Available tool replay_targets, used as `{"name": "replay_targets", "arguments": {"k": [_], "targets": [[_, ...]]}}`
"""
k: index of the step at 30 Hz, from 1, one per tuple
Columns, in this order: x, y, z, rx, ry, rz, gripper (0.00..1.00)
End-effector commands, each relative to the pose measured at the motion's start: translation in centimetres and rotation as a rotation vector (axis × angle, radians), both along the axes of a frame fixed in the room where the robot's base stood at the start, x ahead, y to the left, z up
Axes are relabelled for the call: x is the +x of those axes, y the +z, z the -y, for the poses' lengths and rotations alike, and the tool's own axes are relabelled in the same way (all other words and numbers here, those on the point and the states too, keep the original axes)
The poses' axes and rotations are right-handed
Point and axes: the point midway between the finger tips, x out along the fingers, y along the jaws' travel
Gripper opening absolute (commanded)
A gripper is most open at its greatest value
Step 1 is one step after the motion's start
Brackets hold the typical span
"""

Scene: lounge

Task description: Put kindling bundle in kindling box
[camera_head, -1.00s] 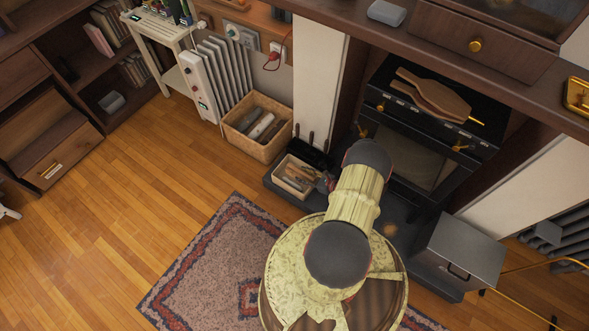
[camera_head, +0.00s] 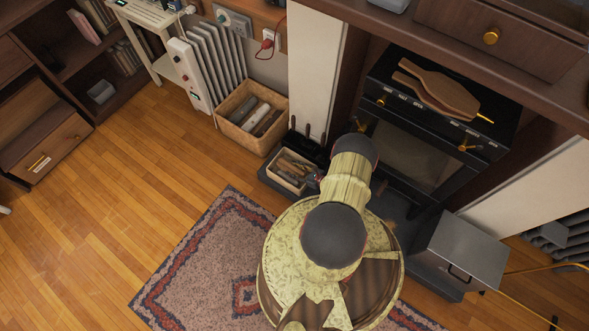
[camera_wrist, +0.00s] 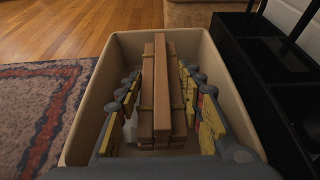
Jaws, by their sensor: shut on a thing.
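The kindling bundle (camera_wrist: 162,90) is a stack of brown wooden sticks. In the wrist view it lies lengthwise between the two fingers of my gripper (camera_wrist: 160,88), which is shut on it. The beige kindling box (camera_wrist: 88,112) surrounds the bundle and fingers in that view, and the bundle is within its walls. I cannot tell whether the bundle rests on the box floor. In the head view the small box (camera_head: 271,173) stands on the dark hearth with sticks showing inside. My arm hides most of the gripper there.
A larger wicker basket (camera_head: 227,128) with logs stands behind the box to the left. Black fire tools (camera_head: 307,145) and the stove (camera_head: 415,150) are close on the right. A grey metal box (camera_head: 460,250) sits further right. Wooden floor and a patterned rug are at left.

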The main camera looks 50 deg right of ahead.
Motion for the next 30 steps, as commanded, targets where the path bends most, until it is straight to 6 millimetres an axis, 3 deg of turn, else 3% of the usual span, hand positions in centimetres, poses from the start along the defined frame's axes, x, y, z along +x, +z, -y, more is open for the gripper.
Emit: {"name": "replay_targets", "arguments": {"k": [18, 19, 27, 30], "targets": [[-0.2, -1.5, -0.2, 0.005, -0.003, -0.006, 0.09], [-0.2, -1.6, -0.2, 0.005, -0.004, -0.007, 0.39], [-0.3, -1.6, -0.5, 0.011, -0.006, -0.009, 0.54], [-0.4, -1.0, -0.4, 0.012, -0.006, -0.009, 0.56]]}}
